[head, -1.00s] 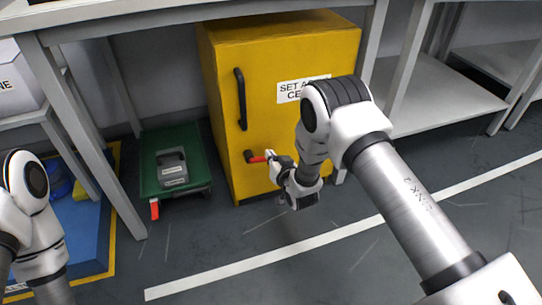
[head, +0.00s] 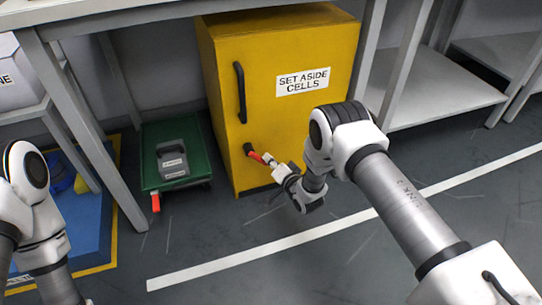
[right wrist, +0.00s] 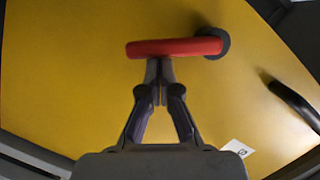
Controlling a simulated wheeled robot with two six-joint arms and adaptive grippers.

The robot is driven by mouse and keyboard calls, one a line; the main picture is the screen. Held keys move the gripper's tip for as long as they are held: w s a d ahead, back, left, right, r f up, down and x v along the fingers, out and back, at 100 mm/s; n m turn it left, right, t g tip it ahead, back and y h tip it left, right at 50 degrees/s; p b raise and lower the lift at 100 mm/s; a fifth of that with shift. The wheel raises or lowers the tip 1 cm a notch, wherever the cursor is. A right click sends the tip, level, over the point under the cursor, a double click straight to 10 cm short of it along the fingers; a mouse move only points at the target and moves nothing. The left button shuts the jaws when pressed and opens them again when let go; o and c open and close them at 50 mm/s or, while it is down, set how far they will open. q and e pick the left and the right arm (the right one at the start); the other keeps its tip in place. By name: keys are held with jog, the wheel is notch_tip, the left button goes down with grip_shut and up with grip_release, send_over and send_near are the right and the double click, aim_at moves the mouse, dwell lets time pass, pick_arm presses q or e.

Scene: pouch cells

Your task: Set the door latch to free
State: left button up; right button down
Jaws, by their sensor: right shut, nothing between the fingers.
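The door latch is a red lever (head: 256,157) on a dark round pivot, low on the left of the yellow cabinet's door (head: 290,130). In the head view the lever slopes down to the right from its pivot. My right gripper (head: 268,158) is shut and empty at the lever's free end. In the right wrist view the red lever (right wrist: 175,48) lies across the closed fingertips (right wrist: 159,66), touching or very nearly so. My left arm shows at the left edge; its gripper is out of view.
A black door handle (head: 240,92) stands above the latch, and a "SET ASIDE CELLS" label (head: 302,81) is on the door. A green tray (head: 195,143) holding a grey case (head: 172,160) is left of the cabinet. Table legs flank the cabinet; the floor in front is clear.

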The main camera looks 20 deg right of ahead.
jog(key=a+f+m, duration=0.1)
jog(key=m, duration=0.1)
jog(key=f+m+y, duration=0.1)
jog(key=m, duration=0.1)
jog(key=shift+a+f+t+b, duration=0.1)
jog(key=shift+a+t+b, duration=0.2)
jog(key=shift+a+t, duration=0.1)
jog(key=shift+a+f+m, duration=0.15)
jog(key=shift+a+m, duration=0.15)
jog(key=shift+a, duration=0.1)
